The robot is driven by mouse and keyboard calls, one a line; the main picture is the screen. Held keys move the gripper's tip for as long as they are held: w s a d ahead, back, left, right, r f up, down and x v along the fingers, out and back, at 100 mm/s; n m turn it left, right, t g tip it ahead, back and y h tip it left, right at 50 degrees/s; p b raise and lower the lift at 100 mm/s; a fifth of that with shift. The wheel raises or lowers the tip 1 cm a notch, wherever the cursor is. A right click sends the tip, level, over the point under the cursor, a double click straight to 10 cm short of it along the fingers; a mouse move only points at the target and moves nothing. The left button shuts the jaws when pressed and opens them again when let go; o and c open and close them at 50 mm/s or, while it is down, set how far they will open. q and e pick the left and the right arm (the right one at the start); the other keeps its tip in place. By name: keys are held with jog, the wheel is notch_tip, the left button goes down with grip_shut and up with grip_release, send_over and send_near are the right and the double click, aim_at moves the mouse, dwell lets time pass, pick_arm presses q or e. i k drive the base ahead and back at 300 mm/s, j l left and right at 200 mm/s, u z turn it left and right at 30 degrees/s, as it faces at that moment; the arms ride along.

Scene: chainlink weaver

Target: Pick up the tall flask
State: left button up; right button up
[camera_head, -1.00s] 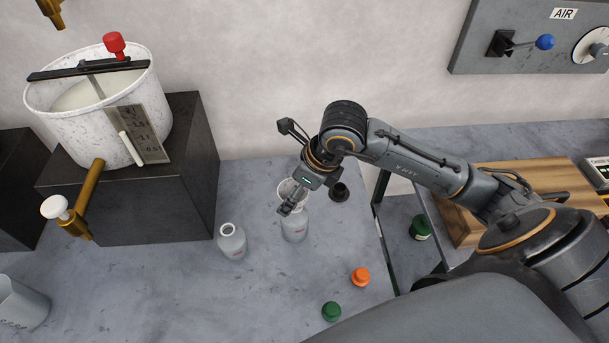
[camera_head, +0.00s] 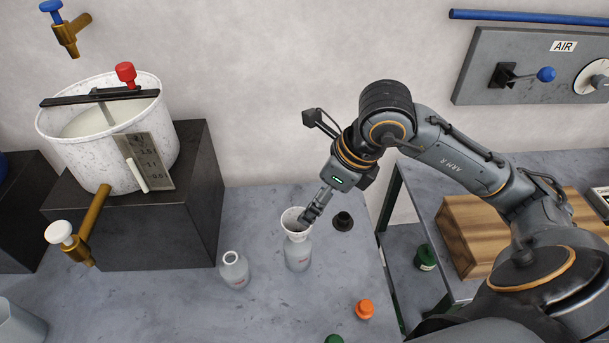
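Two pale grey, translucent bottle-like flasks stand upright on the grey bench. The left flask (camera_head: 235,270) has an open neck. The right flask (camera_head: 298,256) has a white funnel (camera_head: 293,224) in its mouth. I cannot tell for sure which one is the tall flask. My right gripper (camera_head: 311,214) points down at the right side of the funnel's rim, above the right flask. Its fingers overlap the rim in the picture, so I cannot tell whether they touch or grip it. My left gripper is not in view.
A black cap (camera_head: 343,221), an orange cap (camera_head: 364,309) and a green cap (camera_head: 334,339) lie on the bench. A white bucket (camera_head: 70,145) with a brass tap (camera_head: 88,225) sits on a dark block (camera_head: 195,190). A gap separates the right bench.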

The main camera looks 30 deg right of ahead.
aim_at(298, 256)
jog(key=k, duration=2)
